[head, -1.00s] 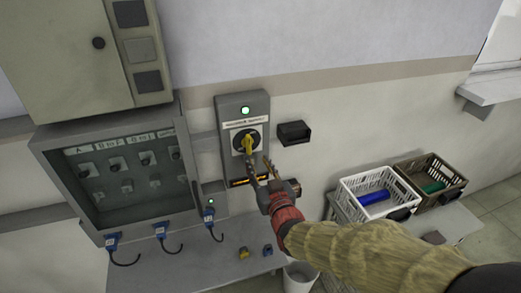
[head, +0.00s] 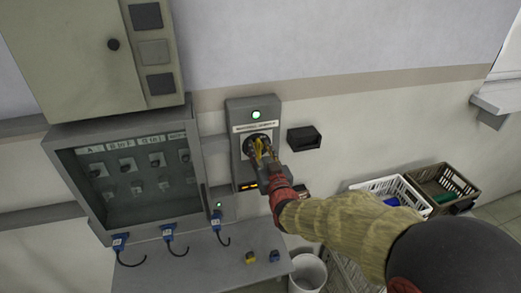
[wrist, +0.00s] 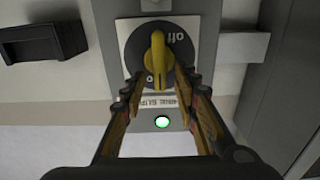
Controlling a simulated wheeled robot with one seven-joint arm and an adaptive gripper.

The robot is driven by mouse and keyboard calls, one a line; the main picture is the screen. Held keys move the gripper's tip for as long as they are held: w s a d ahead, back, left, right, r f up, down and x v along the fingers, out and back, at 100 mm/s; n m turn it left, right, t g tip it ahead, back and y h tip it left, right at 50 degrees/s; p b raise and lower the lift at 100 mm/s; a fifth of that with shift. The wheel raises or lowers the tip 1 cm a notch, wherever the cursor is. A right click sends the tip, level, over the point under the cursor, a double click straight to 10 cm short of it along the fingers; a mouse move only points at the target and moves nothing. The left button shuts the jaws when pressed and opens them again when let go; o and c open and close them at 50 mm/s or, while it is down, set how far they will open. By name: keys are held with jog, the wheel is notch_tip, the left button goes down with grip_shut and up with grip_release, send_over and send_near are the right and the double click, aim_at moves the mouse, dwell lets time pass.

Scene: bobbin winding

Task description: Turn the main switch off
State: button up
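The main switch is a yellow rotary handle (wrist: 158,55) on a dark round dial on the grey switch box (head: 236,112). In the wrist view the handle stands upright, with dial lettering at its upper right and below. A green lamp (wrist: 162,122) on the box is lit; it also shows in the head view (head: 255,115). My gripper (wrist: 163,88) is open, with one finger on each side of the handle's near end. A gap shows between fingers and handle in the wrist view. In the head view the fingers partly hide the handle.
A glass-fronted cabinet (head: 140,170) with cables stands at the left. A dark holder (head: 304,138) is on the wall right of the switch box. Below are a bench (head: 215,262), a white bin (head: 308,272) and crates, partly behind my arm.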

jog(key=shift+c, duration=0.2)
grip_shut()
jog(key=shift+n+b, duration=0.3)
jog(key=shift+b, duration=0.2)
jog(key=n+b, duration=0.2)
jog(key=b, duration=0.1)
jog(key=shift+s+a+f+n, duration=0.1)
jog(key=shift+a+f+n, duration=0.15)
jog(key=shift+n, duration=0.15)
jog(key=n+b, duration=0.3)
jog(key=n, duration=0.1)
jog(key=a+f+n+b, duration=0.1)
jog(key=n+b, duration=0.2)
jog(key=n, duration=0.2)
jog(key=n+b, duration=0.3)
jog(key=n, duration=0.2)
jog(key=shift+s+a+f, duration=0.2)
jog(key=shift+f, duration=0.05)
jog(key=shift+n, duration=0.4)
